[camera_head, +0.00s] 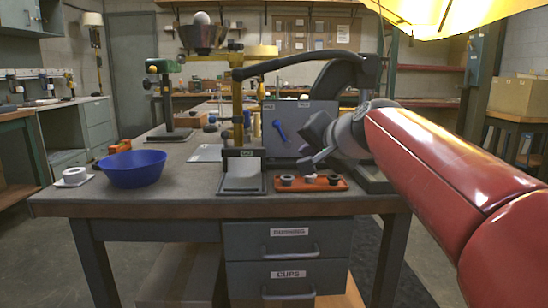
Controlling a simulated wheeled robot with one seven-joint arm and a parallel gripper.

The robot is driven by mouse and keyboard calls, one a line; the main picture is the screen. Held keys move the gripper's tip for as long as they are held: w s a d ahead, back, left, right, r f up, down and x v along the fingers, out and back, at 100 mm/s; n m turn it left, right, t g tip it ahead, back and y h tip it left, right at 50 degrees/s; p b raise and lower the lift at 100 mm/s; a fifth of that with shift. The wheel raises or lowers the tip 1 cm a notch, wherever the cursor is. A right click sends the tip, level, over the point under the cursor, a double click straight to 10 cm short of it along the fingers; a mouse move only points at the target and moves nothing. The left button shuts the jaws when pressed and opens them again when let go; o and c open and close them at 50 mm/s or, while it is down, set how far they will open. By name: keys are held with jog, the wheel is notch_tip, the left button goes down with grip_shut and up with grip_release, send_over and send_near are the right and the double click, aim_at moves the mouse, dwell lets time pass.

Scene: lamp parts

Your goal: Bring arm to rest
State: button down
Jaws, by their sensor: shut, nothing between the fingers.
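My red arm reaches in from the right side of the head view. My gripper (312,160) is at its far end, grey and dark, pointing down and left. It is shut with nothing visible in it. It hangs just above an orange-red tray (337,185) near the front of the workbench (190,190). The tray holds a few small round parts. The arm's wrist hides part of what stands behind it.
A blue bowl (135,170) and a white ring on a pad (73,176) sit at the bench's left. A brass-coloured stand (238,100) rises mid-bench beside a grey panel (290,115). A yellow shape (450,12) hangs top right. Drawers (288,245) are below.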

jog(key=s+d+f+n+g+h, duration=0.2)
jog(key=s+f+n+g, duration=0.1)
jog(key=s+f, duration=1)
jog(key=s+d+f+n+g+h+p, duration=0.1)
jog(key=s+d+f+n+g+h, duration=0.1)
jog(key=s+f, duration=1.1)
jog(key=shift+s+d+n+g+h, duration=0.3)
jog(key=shift+s+d+n+g, duration=0.4)
jog(key=shift+s+g, duration=0.4)
